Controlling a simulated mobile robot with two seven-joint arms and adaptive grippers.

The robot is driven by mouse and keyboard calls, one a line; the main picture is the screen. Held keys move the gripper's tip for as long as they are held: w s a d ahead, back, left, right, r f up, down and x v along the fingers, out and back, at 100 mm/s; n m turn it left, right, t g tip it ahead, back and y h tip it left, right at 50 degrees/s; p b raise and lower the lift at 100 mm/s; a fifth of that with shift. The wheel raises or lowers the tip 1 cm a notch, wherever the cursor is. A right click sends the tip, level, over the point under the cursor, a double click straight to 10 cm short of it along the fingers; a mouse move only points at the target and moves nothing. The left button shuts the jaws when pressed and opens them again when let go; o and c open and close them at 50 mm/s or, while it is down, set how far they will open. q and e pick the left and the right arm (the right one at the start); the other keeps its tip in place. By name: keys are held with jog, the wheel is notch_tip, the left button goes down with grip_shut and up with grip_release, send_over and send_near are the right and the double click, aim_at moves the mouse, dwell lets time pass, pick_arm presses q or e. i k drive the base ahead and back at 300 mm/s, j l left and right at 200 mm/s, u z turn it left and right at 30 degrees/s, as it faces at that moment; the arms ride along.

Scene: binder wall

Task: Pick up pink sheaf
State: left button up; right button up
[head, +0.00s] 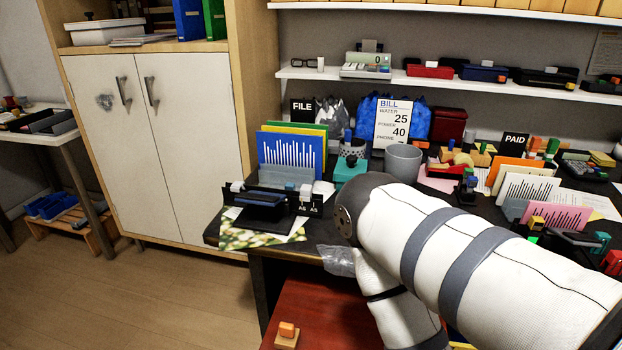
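A pink sheaf (557,217) with dark bars on its face stands on the dark desk at the right, in front of white sheaves (527,190). Its lower part is partly covered by small items. A white arm of mine comes in from the lower right and bends down in front of the desk. Its gripper is not in view, and neither is my other gripper.
The desk (316,232) is crowded: a blue sheaf (290,152), a grey cup (403,162), a bill sign (392,122) and several stamps. A red surface (300,310) lies below the desk front. Shelves (440,80) hang behind. Open floor (130,300) is at the left.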

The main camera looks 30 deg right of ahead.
aim_at(574, 216)
jog(key=k+z, duration=0.15)
jog(key=z, duration=2.15)
jog(key=u, duration=1.65)
jog(key=z, duration=1.65)
jog(key=i+l+u, duration=0.15)
jog(key=i+l, duration=0.2)
jog(key=i+l+u, duration=0.15)
jog(key=i+l, duration=0.2)
jog(key=l, duration=0.3)
